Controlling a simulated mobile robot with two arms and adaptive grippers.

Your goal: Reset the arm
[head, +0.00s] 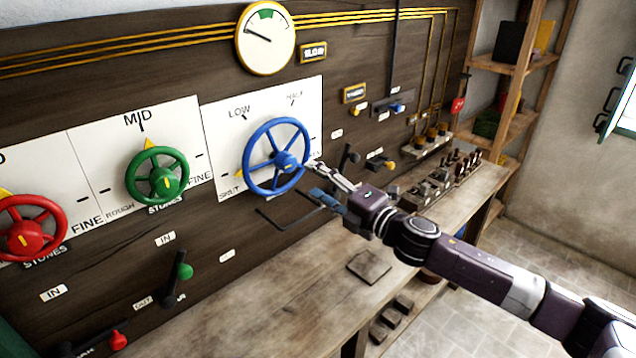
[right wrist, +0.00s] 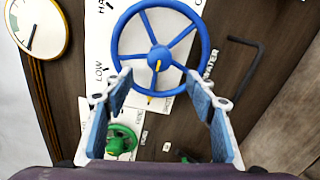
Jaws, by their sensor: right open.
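My right arm comes in from the right in the head view. My right gripper (head: 318,183) is open and empty, just to the right of the blue handwheel (head: 276,158) on the wall panel. In the right wrist view the two blue-padded fingers of the gripper (right wrist: 158,100) stand wide apart. The blue handwheel (right wrist: 158,56) is ahead of and between them there, with no finger visibly gripping it. Its yellow pointer (head: 239,174) is near SHUT on the scale. My left gripper is not in view.
A green handwheel (head: 157,175) and a red handwheel (head: 31,227) are to the left. A round gauge (head: 265,39) is above. A bent dark rod (right wrist: 258,62) juts near the blue wheel. The wooden bench (head: 290,270) below holds a small flat block (head: 369,266); shelves (head: 515,70) stand at right.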

